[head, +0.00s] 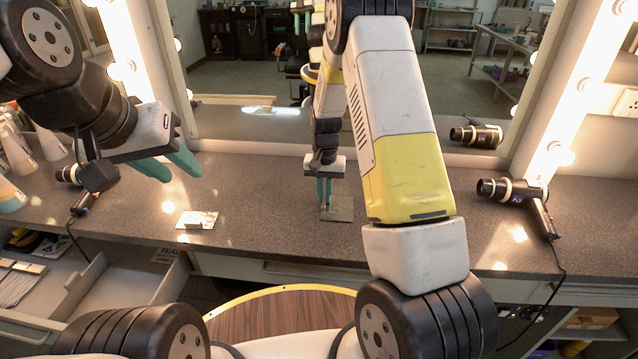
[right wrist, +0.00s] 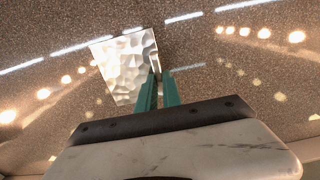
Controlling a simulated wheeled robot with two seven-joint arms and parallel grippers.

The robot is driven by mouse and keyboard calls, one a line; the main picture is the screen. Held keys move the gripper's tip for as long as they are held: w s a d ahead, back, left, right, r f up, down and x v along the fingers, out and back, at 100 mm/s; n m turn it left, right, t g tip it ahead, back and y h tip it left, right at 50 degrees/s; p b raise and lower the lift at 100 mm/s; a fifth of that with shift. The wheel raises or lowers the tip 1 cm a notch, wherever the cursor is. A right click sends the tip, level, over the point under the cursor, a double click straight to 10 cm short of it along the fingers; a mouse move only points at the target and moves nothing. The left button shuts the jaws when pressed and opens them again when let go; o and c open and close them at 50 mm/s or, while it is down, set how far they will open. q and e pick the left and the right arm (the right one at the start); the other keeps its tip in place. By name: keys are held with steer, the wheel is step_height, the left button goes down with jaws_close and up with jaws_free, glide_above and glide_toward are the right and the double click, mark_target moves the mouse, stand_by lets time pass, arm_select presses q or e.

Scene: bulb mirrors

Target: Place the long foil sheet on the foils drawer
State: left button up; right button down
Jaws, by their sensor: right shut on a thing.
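A shiny silver foil sheet (head: 341,208) is at the middle of the grey counter. In the right wrist view the crinkled foil sheet (right wrist: 122,68) lies beyond my fingers, with its near right edge at them. My right gripper (head: 325,200) points down, shut on that sheet; its fingers (right wrist: 160,88) are close together. A second shiny piece (head: 205,220) lies apart on the counter to the left, with a small pale block on it. My left gripper (head: 182,176) is open and empty above the counter. An open pale drawer (head: 92,272) is at lower left; its label is only partly readable.
A hair dryer (head: 520,192) with a cord lies at the counter's right. Another dryer (head: 80,178) and bottles (head: 15,155) stand at left. The mirror (head: 250,65) and lit bulbs border the back. Counter between the two shiny pieces is clear.

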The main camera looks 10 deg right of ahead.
steer(key=shift+r, duration=0.75)
steer(key=shift+s+a+r, duration=0.1)
steer(key=shift+s+r, duration=0.05)
steer(key=shift+r, duration=0.35)
steer(key=shift+s+r, duration=0.15)
steer(key=shift+r, duration=0.35)
glide_toward(334, 222)
steer(key=s+a, duration=0.1)
steer(key=s, duration=0.1)
steer(key=s+a+f, duration=0.1)
steer(key=s+a, duration=0.1)
steer(key=s, duration=0.1)
steer(key=s+a, duration=0.1)
steer(key=s, duration=0.1)
steer(key=shift+s+a+f, duration=0.15)
steer(key=shift+a, duration=0.2)
steer(key=w+d+n, duration=0.1)
steer(key=w, duration=0.1)
steer(key=w+d+n, duration=0.1)
steer(key=w+d, duration=0.1)
steer(key=w, duration=0.1)
steer(key=w+d+f+n, duration=0.1)
steer(key=w+d, duration=0.1)
steer(key=shift+w, duration=0.15)
steer(key=shift+a, duration=0.1)
